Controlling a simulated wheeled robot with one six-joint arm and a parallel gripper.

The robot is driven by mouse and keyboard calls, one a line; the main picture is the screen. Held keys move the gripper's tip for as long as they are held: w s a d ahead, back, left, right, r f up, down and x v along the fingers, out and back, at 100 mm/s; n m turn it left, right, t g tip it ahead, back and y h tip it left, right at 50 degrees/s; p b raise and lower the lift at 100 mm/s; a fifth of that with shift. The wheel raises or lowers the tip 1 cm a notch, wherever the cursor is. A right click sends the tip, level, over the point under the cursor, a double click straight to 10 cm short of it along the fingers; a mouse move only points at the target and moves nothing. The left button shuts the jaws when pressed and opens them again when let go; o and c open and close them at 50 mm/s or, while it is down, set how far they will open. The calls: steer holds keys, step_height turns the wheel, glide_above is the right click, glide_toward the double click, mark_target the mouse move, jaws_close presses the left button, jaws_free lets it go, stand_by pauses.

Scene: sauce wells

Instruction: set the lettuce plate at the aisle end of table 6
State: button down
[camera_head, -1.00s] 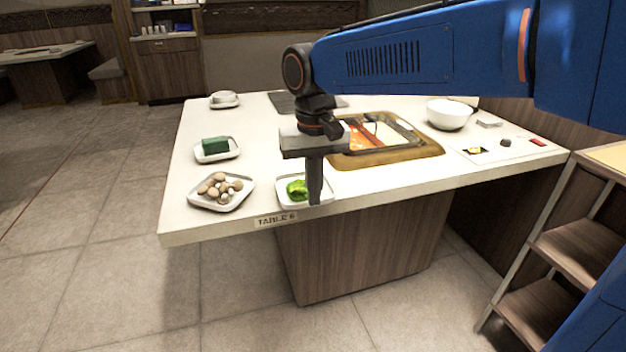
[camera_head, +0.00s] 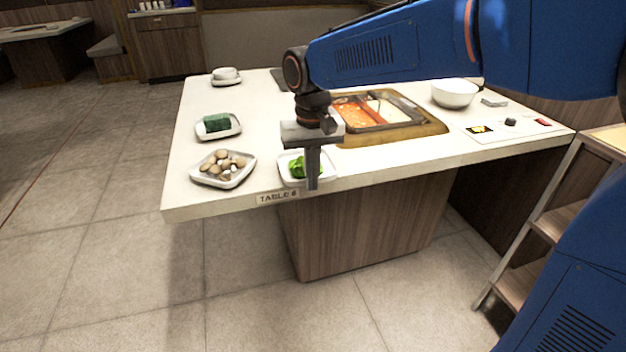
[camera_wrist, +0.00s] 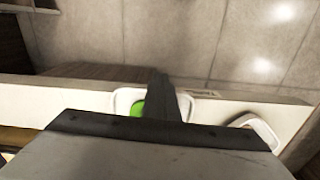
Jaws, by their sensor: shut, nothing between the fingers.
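The lettuce plate (camera_head: 288,175) is a small white square dish with green lettuce (camera_head: 297,167) on it. It sits on table 6 (camera_head: 240,201) at the near edge, just right of the "TABLE 6" label (camera_head: 278,197). My gripper (camera_head: 312,186) points down in front of the plate's right part and hides some of it; the fingers are shut with nothing between them. In the wrist view the shut fingers (camera_wrist: 160,95) cover the middle of the lettuce plate (camera_wrist: 124,100), with green lettuce (camera_wrist: 138,108) showing at their left. I cannot tell whether the fingers touch the plate.
A plate of mushrooms (camera_head: 223,169) stands left of the lettuce plate, and a dish with a dark green block (camera_head: 216,123) is behind it. White dishes (camera_head: 226,76) stand at the far left corner. A divided hot pot (camera_head: 375,112) and white bowl (camera_head: 454,93) are right. A shelf cart (camera_head: 560,215) stands beside the table.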

steer(key=shift+w+a, duration=0.2)
steer(key=shift+w, duration=0.8)
steer(key=shift+w+a, duration=0.25)
steer(key=shift+w, duration=0.7)
steer(key=shift+w+a, duration=0.2)
steer(key=shift+w, duration=0.8)
